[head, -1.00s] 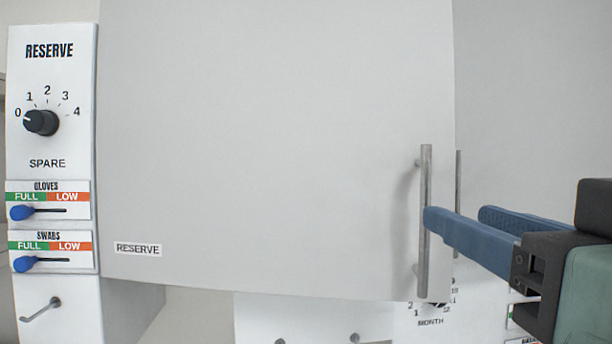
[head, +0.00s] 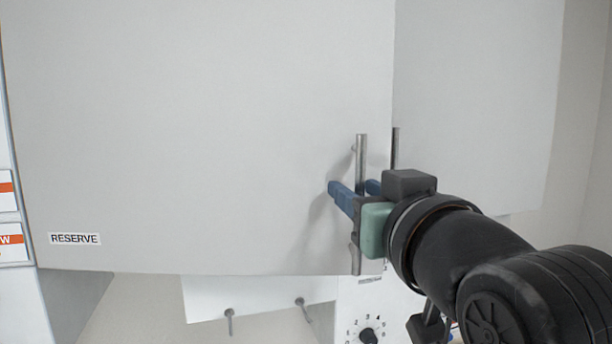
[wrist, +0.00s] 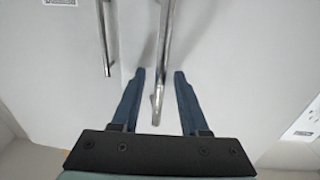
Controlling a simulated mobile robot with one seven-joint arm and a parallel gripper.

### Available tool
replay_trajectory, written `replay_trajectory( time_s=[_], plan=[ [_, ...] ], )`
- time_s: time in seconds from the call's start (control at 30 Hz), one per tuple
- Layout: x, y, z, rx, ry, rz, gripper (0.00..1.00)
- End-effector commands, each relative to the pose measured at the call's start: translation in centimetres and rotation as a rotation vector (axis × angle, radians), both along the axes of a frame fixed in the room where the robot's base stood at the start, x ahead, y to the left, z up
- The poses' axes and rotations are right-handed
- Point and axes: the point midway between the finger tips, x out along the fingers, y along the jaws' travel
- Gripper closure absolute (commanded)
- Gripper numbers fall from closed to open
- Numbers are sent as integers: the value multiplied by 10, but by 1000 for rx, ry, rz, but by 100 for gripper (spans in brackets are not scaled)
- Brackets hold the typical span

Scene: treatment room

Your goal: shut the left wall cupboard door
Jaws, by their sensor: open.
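The left wall cupboard door (head: 200,120) is a large pale grey panel with a RESERVE label at its lower left. Its right edge seems to stand forward of the neighbouring door, so it looks ajar; how far I cannot tell. Its upright metal bar handle (head: 360,160) is near the lower right corner. My gripper (head: 352,187) is at this handle, with blue fingers apart. In the wrist view the handle (wrist: 166,40) runs between the fingertips of my gripper (wrist: 160,72), with a gap visible on each side.
The neighbouring right door (head: 480,100) has its own bar handle (head: 395,148) close beside the left one. Below are a white panel with two pegs (head: 265,300) and a dial (head: 368,335). Orange-marked slider labels (head: 10,240) are at the left edge.

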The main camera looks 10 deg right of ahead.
Motion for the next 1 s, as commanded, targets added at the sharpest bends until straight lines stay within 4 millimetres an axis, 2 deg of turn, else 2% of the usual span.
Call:
replay_trajectory(
  time_s=[0.3, 0.53, 1.0],
  plan=[
    [2, 0, 0, -1, -1, 0, 57],
    [2, 0, 0, -1, -1, 0, 99],
    [2, 0, 0, -1, -1, -1, 100]
  ],
)
